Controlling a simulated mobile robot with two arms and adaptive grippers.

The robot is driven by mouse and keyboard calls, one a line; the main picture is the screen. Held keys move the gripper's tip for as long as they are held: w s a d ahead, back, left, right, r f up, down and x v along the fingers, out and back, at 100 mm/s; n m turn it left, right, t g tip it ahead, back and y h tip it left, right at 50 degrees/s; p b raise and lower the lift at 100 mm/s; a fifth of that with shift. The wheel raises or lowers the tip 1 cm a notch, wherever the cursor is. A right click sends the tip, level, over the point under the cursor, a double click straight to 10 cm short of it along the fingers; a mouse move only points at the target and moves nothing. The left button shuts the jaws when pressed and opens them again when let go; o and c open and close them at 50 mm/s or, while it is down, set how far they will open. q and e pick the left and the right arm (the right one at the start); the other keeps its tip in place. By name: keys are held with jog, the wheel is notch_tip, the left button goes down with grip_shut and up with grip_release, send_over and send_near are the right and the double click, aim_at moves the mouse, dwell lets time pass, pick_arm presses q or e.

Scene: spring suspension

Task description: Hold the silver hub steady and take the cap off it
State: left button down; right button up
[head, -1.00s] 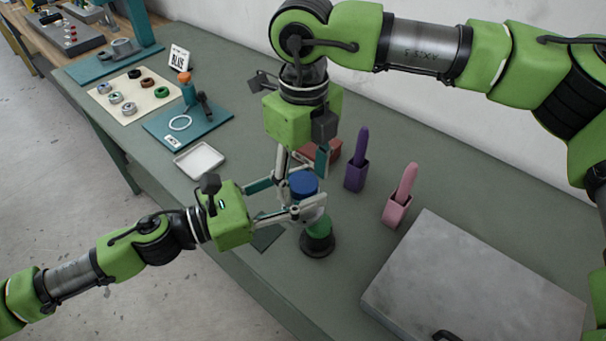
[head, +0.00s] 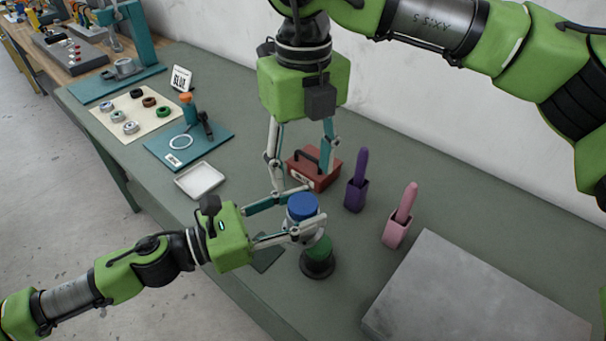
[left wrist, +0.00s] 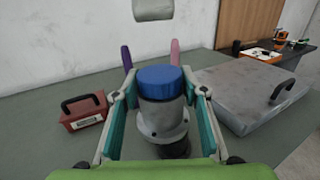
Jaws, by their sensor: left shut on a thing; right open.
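The silver hub (left wrist: 162,120) stands upright with the blue cap (left wrist: 157,80) on its top. In the head view the cap (head: 302,206) sits above a green part (head: 319,249) on a round black base (head: 317,264). My left gripper (head: 309,209) is shut on the hub from the side, its teal-padded fingers on either side of it. The fingers hide much of the hub in the head view. My right gripper (head: 302,178) is open and empty, pointing down above and behind the cap, apart from it.
A red toolbox (head: 313,169), a purple holder (head: 356,194) and a pink holder (head: 396,232) stand behind the hub. A large grey case (head: 475,300) lies at right. A white tray (head: 200,181) and a teal board (head: 187,143) lie at left.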

aim_at(303, 202)
jog(key=shift+f, duration=3.8)
jog(key=c, duration=1.1)
jog(key=shift+n, duration=1.5)
jog(key=shift+c, duration=0.2)
jog(key=o, duration=1.2)
jog(key=shift+r, duration=0.15)
